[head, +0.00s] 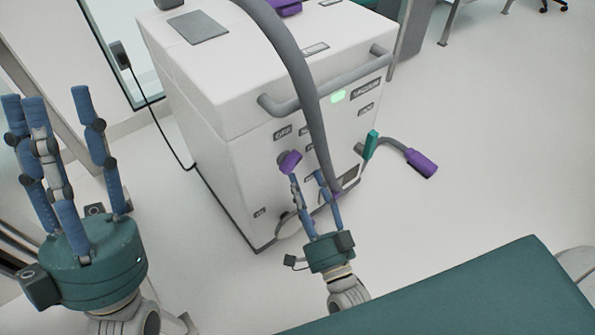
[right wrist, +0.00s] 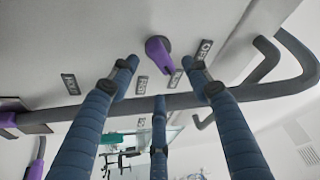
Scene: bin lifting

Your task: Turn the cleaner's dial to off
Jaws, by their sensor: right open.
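The cleaner (head: 205,95) is a white box with a purple dial (head: 289,160) on its front, among small dark labels. In the right wrist view, the dial (right wrist: 158,50) has its narrow end towards a small label (right wrist: 175,78), beside the label that seems to read OFF (right wrist: 203,50). My right gripper (head: 308,180) is open just in front of the dial, one fingertip close under it in the head view. In the right wrist view the dial lies between and beyond the upper fingertips; contact is unclear. My left gripper (head: 48,100) is open and empty, fingers up, away from the cleaner.
A grey hose (head: 300,75) hangs over the cleaner's front, close to the right gripper. A grey handle bar (head: 355,72) juts out above the dial. A green light (head: 338,96) glows. A purple-ended wand (head: 421,163) sticks out right.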

